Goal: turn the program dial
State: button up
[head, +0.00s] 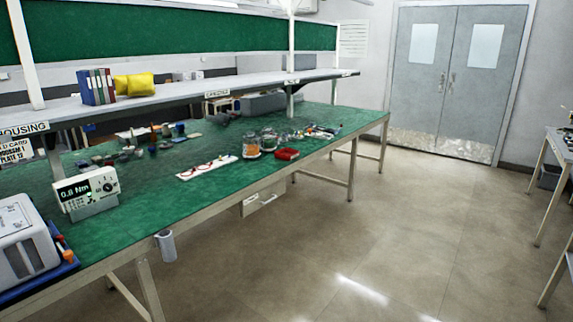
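A small light-grey box-shaped unit (90,206) stands at the left on the green-topped workbench. Its dark display (74,191) shows white text that looks like "0.8 Nm". A round dark dial (107,187) sits on the unit's face, right of the display. It is too small to read its pointer or marks. I cannot tell from this view whether this is the program dial. My gripper and arm are not in view.
The green bench (225,185) runs from front left to back right. A grey machine (22,243) stands in a blue tray (64,266) at the left edge. Glass jars (252,147) and a red dish (287,154) stand further along. A shelf (190,92) overhangs the bench. The floor (400,230) at right is clear.

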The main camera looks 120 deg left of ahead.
aim_at(107, 187)
jog(key=k, duration=1.3)
jog(key=u, duration=4.25)
jog(key=i, duration=1.65)
jog(key=z, duration=0.05)
